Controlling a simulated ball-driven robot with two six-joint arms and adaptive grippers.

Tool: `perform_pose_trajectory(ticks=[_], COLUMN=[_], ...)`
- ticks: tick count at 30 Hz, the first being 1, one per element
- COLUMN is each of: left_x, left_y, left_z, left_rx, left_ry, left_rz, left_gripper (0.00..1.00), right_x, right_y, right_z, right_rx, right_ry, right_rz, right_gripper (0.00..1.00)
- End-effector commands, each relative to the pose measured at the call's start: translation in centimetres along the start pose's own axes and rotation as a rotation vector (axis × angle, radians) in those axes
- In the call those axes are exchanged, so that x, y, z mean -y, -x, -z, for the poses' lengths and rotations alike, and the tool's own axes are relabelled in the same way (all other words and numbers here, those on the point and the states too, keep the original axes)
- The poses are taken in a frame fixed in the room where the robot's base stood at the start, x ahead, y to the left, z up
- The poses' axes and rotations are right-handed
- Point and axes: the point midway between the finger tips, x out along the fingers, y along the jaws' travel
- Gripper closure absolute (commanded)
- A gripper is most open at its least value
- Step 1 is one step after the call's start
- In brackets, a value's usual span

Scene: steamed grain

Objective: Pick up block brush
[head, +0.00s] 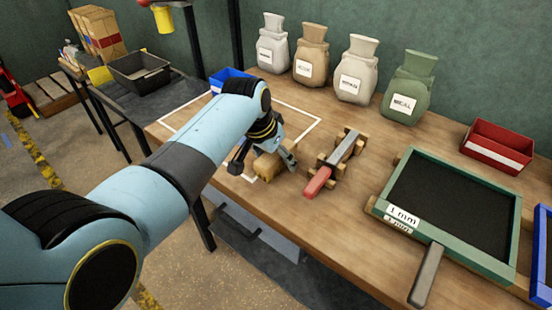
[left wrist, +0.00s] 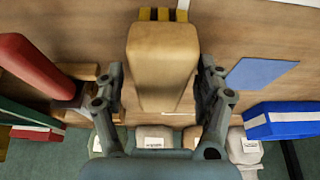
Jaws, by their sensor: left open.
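The block brush (head: 268,165) is a tan wooden block on the wooden bench, inside the near part of the white outlined area. In the left wrist view the block brush (left wrist: 162,60) lies between the two fingers, with yellowish bristle tufts at its top end. My left gripper (head: 264,162) is open around it in the head view. In the left wrist view my left gripper (left wrist: 160,90) has one finger on each side of the block, with a small gap beside each. The arm hides part of the brush in the head view. My right gripper is not in view.
A red-handled tool (head: 318,182) rests on wooden supports just right of the brush. A green-framed sieve (head: 392,190) lies farther right. Several sacks (head: 357,85) stand along the back. A blue bin (head: 222,77) and a red bin (head: 497,147) are on the bench.

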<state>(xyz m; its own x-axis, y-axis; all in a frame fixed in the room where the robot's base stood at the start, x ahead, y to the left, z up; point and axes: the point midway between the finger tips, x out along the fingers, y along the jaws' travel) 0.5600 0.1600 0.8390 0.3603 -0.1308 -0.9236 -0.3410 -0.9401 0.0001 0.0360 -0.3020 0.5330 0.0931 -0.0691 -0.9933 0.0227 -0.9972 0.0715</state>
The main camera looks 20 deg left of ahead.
Motion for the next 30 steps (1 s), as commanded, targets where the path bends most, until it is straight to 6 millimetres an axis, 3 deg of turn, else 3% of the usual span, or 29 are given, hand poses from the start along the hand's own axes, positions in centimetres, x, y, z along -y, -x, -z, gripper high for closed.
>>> perform_pose_trajectory(ticks=[23, 30], left_x=[0.02, 0.02], left_y=[-0.44, -0.44], left_z=[-0.23, -0.23], left_rx=[0.001, 0.001], left_ry=[0.0, 0.0], left_rz=[0.0, 0.0], left_gripper=[0.29, 0.56], right_x=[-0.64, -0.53], right_y=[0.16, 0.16], right_z=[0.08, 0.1], right_rx=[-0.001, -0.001], right_ry=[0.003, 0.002], right_rz=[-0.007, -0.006], right_gripper=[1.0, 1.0])
